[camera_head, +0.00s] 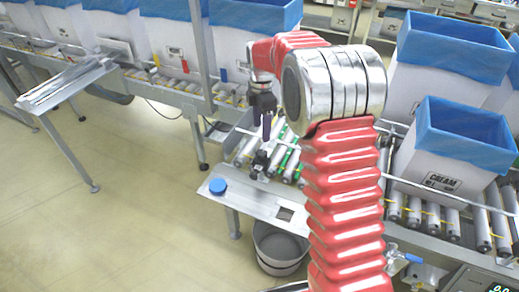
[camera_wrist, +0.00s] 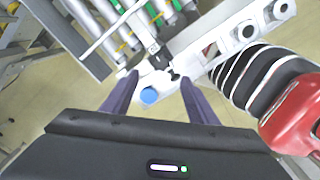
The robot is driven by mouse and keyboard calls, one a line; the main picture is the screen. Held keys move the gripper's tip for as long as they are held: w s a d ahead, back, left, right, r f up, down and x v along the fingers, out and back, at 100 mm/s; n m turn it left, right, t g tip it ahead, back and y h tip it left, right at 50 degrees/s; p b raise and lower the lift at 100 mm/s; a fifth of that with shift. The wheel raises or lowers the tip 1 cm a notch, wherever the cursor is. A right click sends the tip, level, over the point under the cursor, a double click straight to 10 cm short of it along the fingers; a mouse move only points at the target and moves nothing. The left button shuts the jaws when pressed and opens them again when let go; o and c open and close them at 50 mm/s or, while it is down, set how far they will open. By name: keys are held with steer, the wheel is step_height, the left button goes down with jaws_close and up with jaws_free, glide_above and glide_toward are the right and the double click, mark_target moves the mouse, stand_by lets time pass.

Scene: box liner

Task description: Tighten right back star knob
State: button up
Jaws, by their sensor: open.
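My gripper (camera_head: 266,136) reaches down over the near end of the roller conveyor in the head view. In the wrist view its two dark fingers are spread apart, with nothing held between the tips (camera_wrist: 159,77). A small black clamp or knob (camera_head: 259,160) sits on the conveyor end just below the fingers. In the wrist view a small dark part (camera_wrist: 173,75) shows between the fingertips, and another dark part (camera_wrist: 153,48) lies farther off. Their star shape is too small to make out. I cannot tell which one is the right back knob.
A blue round cap (camera_head: 218,186) lies on the metal plate (camera_head: 250,197) at the conveyor end; the cap also shows in the wrist view (camera_wrist: 149,95). A grey bin (camera_head: 279,250) stands below. A blue-lined white box (camera_head: 440,165) sits on rollers at right.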

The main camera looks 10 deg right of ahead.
mark_target(261, 152)
step_height(261, 152, down, 11)
steer(key=shift+r, duration=0.1)
stand_by(0.4)
steer(key=shift+c, duration=0.5)
